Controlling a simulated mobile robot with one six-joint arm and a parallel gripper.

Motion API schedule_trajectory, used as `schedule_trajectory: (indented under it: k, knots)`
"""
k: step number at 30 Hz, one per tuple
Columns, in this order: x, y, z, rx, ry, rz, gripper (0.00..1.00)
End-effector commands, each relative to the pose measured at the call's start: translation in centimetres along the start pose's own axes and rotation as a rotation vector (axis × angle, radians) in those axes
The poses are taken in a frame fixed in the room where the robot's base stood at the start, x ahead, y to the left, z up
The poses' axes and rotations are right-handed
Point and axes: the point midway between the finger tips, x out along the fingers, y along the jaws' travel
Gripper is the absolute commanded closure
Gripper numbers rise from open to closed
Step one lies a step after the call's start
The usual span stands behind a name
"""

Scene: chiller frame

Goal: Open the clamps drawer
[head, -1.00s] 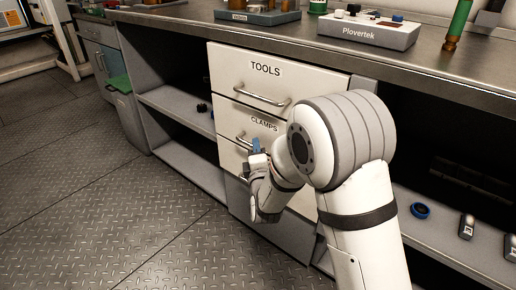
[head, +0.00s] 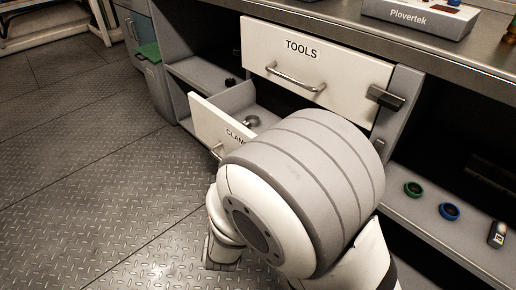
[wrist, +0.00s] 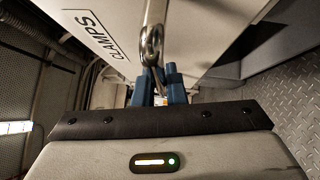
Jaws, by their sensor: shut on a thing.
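The white clamps drawer (head: 203,119) stands pulled out of the cabinet in the head view, its grey inside showing. A round metal thing (head: 251,121) lies in it. My arm hides part of its front and label. In the wrist view the drawer front (wrist: 112,16) shows its CLAMPS label sideways. The metal drawer handle (wrist: 152,42) runs down to my gripper (wrist: 158,84), whose blue fingers are shut on it. In the head view one end of the handle (head: 216,151) shows; my arm hides the gripper.
The tools drawer (head: 325,75) above is shut. A dark block (head: 385,97) juts out at its right. An open shelf on the right holds a green ring (head: 413,189) and a blue ring (head: 449,211). Bare floor (head: 80,190) lies to the left. A bin (head: 155,85) stands farther back.

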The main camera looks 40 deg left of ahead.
Motion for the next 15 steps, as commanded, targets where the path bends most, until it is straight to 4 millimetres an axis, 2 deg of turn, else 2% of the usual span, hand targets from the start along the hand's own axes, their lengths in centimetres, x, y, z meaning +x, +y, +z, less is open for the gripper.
schedule_trajectory:
  k: [1,6,15]
  knots:
    - [-1.2,0.7,-1.4,-0.001,0.010,0.000,1.00]
    - [-4.5,1.6,-4.7,0.000,0.018,0.001,1.00]
    - [-8.4,2.5,-8.5,0.000,0.023,0.002,1.00]
